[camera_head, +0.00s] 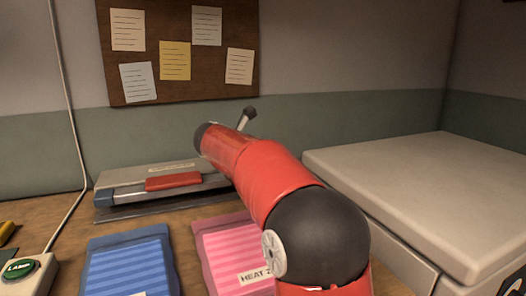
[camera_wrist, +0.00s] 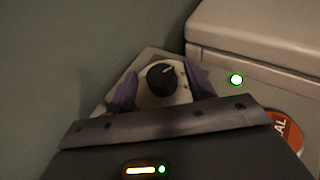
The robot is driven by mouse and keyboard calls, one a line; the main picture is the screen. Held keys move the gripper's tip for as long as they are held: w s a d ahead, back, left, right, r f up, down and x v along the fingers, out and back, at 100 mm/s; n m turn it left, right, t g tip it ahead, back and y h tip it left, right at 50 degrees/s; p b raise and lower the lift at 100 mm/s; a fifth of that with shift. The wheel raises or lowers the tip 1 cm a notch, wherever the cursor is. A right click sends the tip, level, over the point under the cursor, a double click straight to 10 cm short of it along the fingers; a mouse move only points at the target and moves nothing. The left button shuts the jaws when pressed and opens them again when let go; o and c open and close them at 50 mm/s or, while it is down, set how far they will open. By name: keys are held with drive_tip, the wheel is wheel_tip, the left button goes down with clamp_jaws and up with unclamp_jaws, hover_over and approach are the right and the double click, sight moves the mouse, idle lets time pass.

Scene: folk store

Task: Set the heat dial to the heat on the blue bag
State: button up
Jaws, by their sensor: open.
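The heat dial, a dark round knob (camera_wrist: 160,76) with a pale pointer mark, shows in the wrist view on a light plate. Its pointer is toward the upper right. My gripper (camera_wrist: 162,82) is open, with one purple-grey finger on each side of the knob; I cannot tell whether they touch it. In the head view my red arm hides the gripper and the dial. The blue bag (camera_head: 130,262) lies on the table at the front; its label is almost wholly cut off by the bottom edge, so its heat cannot be read.
A pink bag (camera_head: 222,245) labelled "HEAT" lies right of the blue one. A grey sealer (camera_head: 130,179) with a red handle stands behind. A green light (camera_wrist: 236,80) and red button (camera_wrist: 288,130) lie right of the dial. A large pale box (camera_head: 420,185) fills the right.

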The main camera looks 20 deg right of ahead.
drive_tip(key=v, duration=0.6)
idle(0.3)
